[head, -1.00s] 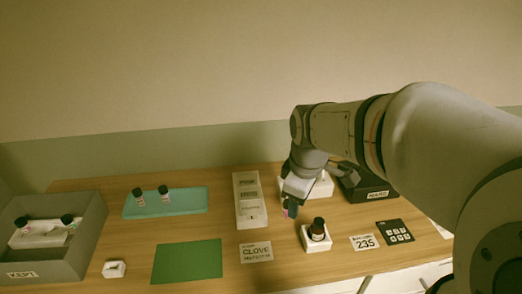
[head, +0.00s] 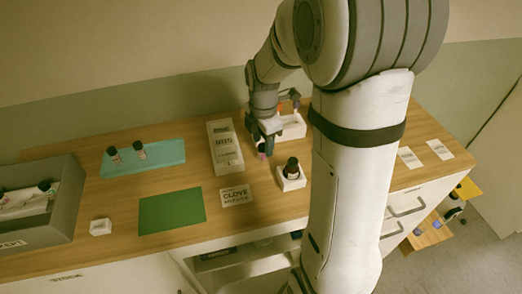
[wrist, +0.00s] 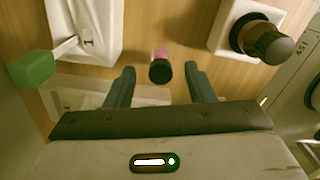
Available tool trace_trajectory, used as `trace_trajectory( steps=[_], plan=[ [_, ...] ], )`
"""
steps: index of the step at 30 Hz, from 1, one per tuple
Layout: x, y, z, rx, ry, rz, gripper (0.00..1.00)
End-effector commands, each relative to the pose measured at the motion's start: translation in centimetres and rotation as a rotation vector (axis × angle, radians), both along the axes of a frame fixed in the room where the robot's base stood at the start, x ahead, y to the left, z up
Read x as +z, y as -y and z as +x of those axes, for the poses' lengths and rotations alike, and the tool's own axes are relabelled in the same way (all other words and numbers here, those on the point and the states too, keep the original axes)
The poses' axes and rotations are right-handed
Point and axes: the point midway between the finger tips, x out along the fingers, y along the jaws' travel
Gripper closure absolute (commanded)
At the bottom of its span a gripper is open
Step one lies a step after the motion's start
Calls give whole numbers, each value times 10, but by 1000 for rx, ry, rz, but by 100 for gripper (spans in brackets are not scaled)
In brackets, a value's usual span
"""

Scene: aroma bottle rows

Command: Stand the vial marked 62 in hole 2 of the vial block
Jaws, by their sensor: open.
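My gripper (head: 263,140) points down over the table's middle, close to a small vial (head: 262,153). In the wrist view my gripper (wrist: 160,84) is open, with its two dark fingers apart. The vial shows there (wrist: 160,68) with a dark cap and pink label, between and slightly ahead of the fingertips, with gaps on both sides. Its number cannot be read. Two dark-capped vials (head: 113,155) (head: 139,150) stand on a teal tray (head: 170,155). A white block (head: 293,130) stands behind my gripper, partly hidden; I cannot tell whether it is the vial block, and no hole number shows.
A dark bottle in a white holder (head: 291,183) stands right of the vial. A long white block (head: 225,150) lies left of my gripper.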

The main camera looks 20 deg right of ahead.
Motion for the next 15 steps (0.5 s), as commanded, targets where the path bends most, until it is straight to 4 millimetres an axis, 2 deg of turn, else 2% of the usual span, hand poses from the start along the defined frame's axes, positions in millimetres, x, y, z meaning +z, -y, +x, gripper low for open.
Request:
trace_trajectory(
  steps=[3,6,13,15],
  plan=[
    [-16,0,-1,0,-4,0,51],
    [-24,0,-1,0,-2,0,51],
    [-26,0,-1,0,0,0,51],
    [-26,0,-1,0,0,0,55]
  ],
)
